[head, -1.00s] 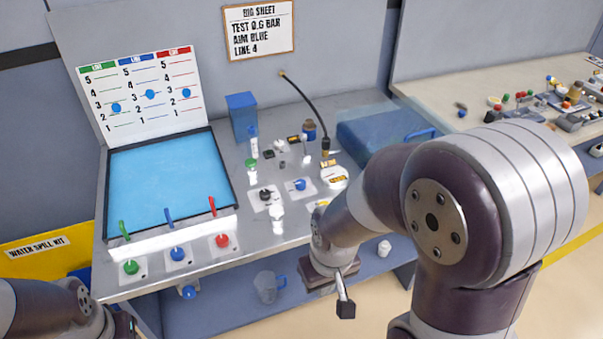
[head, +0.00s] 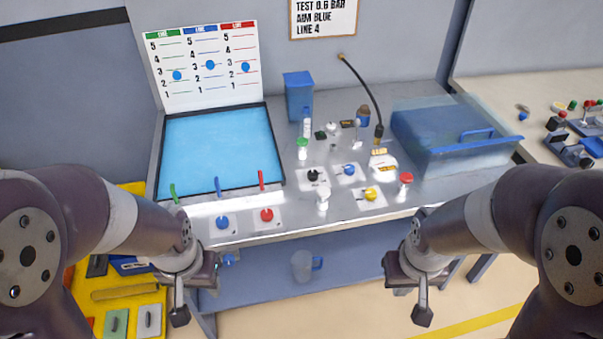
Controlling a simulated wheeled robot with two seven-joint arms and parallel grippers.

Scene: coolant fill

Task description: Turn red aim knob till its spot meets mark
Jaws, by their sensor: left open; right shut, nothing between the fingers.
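The red aim knob (head: 267,214) sits on a pale plate at the front edge of the bench, right of the blue knob (head: 222,222). A red lever (head: 261,180) stands behind it. The chart board (head: 206,65) has green, blue and red columns with lines numbered 1 to 5. The blue spot in the red column (head: 245,67) lies around the 3 level. My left gripper (head: 180,314) is open, below and left of the knobs, in front of the bench. My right gripper (head: 422,314) is shut and empty, right of the knobs. Neither touches a knob.
A blue screen-like panel (head: 222,150) fills the bench's left. Bottles, a yellow knob (head: 370,193), a red-capped bottle (head: 405,184) and a clear blue bin (head: 455,130) stand to the right. A mug (head: 303,265) is on the lower shelf. Yellow tool panel (head: 125,292) at left.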

